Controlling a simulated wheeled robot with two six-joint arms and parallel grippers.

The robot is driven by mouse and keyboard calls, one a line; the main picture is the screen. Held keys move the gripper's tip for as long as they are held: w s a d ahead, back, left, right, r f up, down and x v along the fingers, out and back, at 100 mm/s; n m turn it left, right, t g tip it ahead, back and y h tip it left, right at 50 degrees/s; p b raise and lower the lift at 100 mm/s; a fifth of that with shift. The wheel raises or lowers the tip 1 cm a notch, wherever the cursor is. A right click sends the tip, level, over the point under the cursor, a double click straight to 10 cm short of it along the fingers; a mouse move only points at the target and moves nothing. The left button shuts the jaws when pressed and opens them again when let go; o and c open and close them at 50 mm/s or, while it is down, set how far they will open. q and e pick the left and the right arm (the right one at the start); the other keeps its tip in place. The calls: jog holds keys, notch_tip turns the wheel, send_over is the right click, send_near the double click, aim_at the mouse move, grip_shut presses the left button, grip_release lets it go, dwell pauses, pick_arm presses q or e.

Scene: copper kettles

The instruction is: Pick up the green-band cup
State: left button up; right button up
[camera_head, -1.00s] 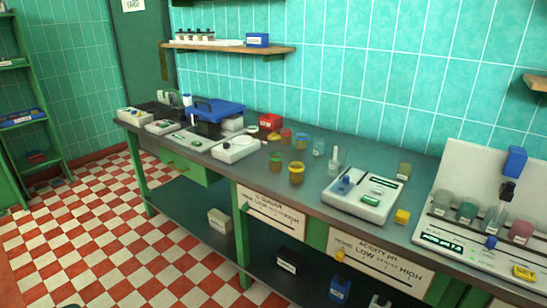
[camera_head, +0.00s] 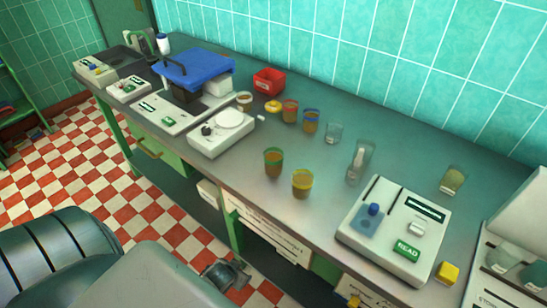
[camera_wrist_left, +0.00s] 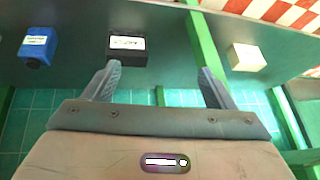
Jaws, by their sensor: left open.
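The green-band cup (camera_head: 273,162) stands upright on the grey bench near its front edge, with brownish contents. The yellow-band cup (camera_head: 302,184) stands just to its right and closer to the edge. My left arm shows at the lower left of the head view, below and in front of the bench, apart from the cups. In the left wrist view my left gripper (camera_wrist_left: 158,80) is open, its fingers wide apart with nothing between them. No cup shows in that view. My right gripper is not in view.
Red-band (camera_head: 290,111) and blue-band (camera_head: 311,122) cups and a clear beaker (camera_head: 333,133) stand behind. A white scale (camera_head: 222,134) is at left, a READ device (camera_head: 393,230) at right. The wrist view shows black (camera_wrist_left: 127,46), blue (camera_wrist_left: 37,47) and white (camera_wrist_left: 247,57) boxes on the lower shelf.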

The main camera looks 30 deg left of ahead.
aim_at(267, 159)
pick_arm(q)
jog(key=w+d+r+t+p, duration=0.1)
jog(key=w+r+t+p, duration=0.15)
jog(key=r, duration=1.35)
jog(key=w+d+r+t+p, duration=0.2)
jog(key=w+r, duration=0.1)
jog(key=r, duration=1.3)
jog(key=w+a+r+t, duration=0.1)
jog(key=w+r, duration=0.1)
jog(key=w+a+r+t, duration=0.1)
jog(key=w+r, duration=0.1)
jog(key=w, duration=0.1)
jog(key=w+a+r+n+t, duration=0.1)
jog(key=w+r, duration=0.1)
jog(key=w, duration=0.1)
jog(key=shift+r+t, duration=0.35)
jog(key=p+x, duration=0.1)
jog(key=x, duration=0.3)
jog(key=shift+w, duration=0.9)
jog(key=x, duration=0.1)
jog(key=p+x, duration=0.2)
jog(key=x, duration=0.1)
jog(key=shift+w+d+r, duration=0.1)
jog(key=shift+d, duration=0.25)
jog(key=shift+w+f, duration=0.25)
jog(key=shift+w, duration=0.05)
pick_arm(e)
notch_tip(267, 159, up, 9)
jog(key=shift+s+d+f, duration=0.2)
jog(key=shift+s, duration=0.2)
